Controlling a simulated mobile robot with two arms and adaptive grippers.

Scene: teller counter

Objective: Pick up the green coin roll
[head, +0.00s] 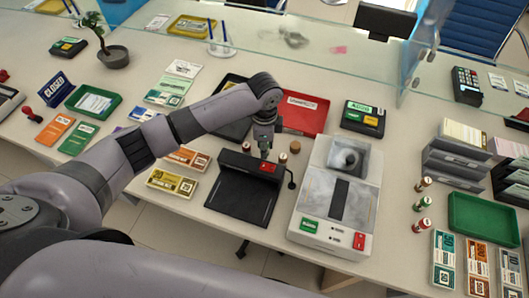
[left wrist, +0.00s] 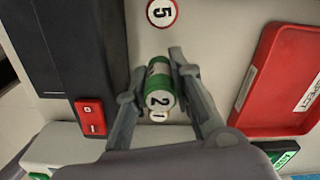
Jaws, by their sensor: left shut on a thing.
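My left gripper (head: 265,152) reaches down behind the black device with the red switch. In the left wrist view its two fingers (left wrist: 160,95) are closed on either side of the green coin roll (left wrist: 158,82), which has a white end marked 2. The fingers hide the roll's sides, and I cannot tell whether it still touches the counter. Another green coin roll (head: 419,205) stands on the right of the counter in the head view. My right gripper is not in view.
The black device (head: 240,195) and a grey machine (head: 335,190) stand close in front. A red tray (head: 303,112) lies behind. A green tray (head: 478,213) and paper racks are at right.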

